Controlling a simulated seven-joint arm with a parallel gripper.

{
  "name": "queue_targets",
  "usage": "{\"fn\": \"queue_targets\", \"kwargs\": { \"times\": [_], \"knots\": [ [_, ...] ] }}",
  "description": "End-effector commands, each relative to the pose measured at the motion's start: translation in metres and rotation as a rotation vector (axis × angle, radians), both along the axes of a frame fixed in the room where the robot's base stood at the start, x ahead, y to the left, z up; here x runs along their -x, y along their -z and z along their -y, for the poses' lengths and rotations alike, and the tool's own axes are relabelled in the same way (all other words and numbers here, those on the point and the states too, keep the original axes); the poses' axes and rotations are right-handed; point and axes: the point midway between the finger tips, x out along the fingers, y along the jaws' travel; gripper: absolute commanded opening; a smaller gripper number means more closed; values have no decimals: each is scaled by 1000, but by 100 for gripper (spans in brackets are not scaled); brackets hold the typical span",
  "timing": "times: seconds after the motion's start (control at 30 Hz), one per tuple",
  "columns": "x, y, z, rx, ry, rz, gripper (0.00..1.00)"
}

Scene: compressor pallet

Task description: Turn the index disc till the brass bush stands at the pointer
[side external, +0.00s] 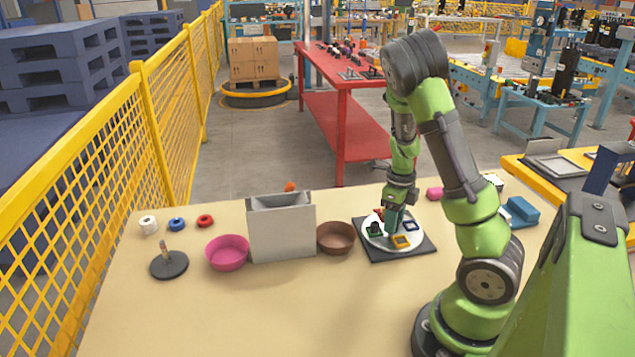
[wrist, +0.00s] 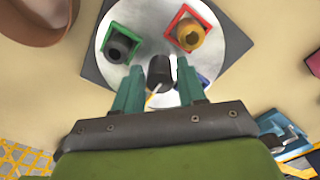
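The pale index disc (side external: 379,242) lies on a dark square plate (side external: 422,248); the disc also shows in the wrist view (wrist: 226,65). In the wrist view, the brass bush (wrist: 188,34) sits in a red square frame at the disc's upper right. A black bush (wrist: 119,46) sits in a green frame at upper left. A blue frame (wrist: 205,80) and an orange frame (wrist: 149,98) are partly hidden by my fingers. My gripper (wrist: 159,78) is open over the disc's middle, its fingers on either side of the dark centre knob (wrist: 158,68). I cannot make out the pointer.
A brown bowl (side external: 336,238) stands close left of the plate, then a grey box (side external: 282,232) and a pink bowl (side external: 227,252). A pink piece (side external: 434,193) and a blue block (side external: 523,210) lie to the right. The table front is clear.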

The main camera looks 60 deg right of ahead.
Motion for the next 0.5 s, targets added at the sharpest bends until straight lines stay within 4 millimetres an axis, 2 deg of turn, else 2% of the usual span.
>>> {"fn": "queue_targets", "kwargs": {
  "times": [0.27, 0.37, 0.5],
  "knots": [
    [0, -2, 0, 1, -4, -1, 40],
    [-1, -10, 0, 2, -6, 1, 40],
    [-2, -36, 0, 3, -9, 6, 40]
  ]
}}
